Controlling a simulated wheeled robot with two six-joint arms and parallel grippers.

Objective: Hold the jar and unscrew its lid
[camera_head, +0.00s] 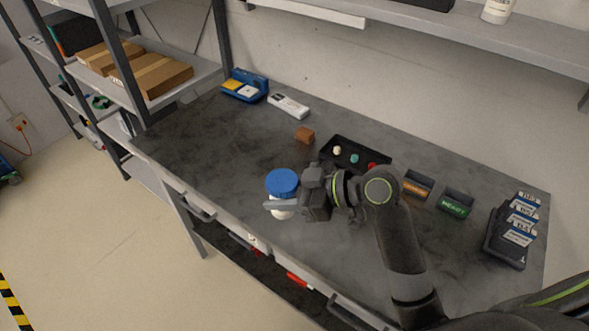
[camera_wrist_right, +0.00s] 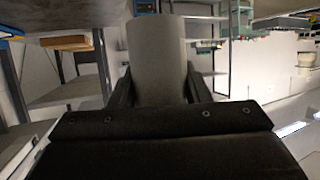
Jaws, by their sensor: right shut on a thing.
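The jar has a white body (camera_head: 281,214) and a wide blue lid (camera_head: 283,181), which sits on top of it. It is upright at the front edge of the grey worktop (camera_head: 220,150). My right gripper (camera_head: 284,203) comes in from the right and is shut around the jar's body, below the lid. In the right wrist view the body shows as a plain grey cylinder (camera_wrist_right: 157,55) between the two dark fingers (camera_wrist_right: 158,90). I cannot tell whether the jar touches the worktop. My left gripper is not in view.
A black tray (camera_head: 385,165) with small coloured items stands behind my right arm. A brown block (camera_head: 305,135) lies behind the jar. Small labelled bins (camera_head: 455,203) and a card rack (camera_head: 512,232) stand at the right. The worktop left of the jar is clear.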

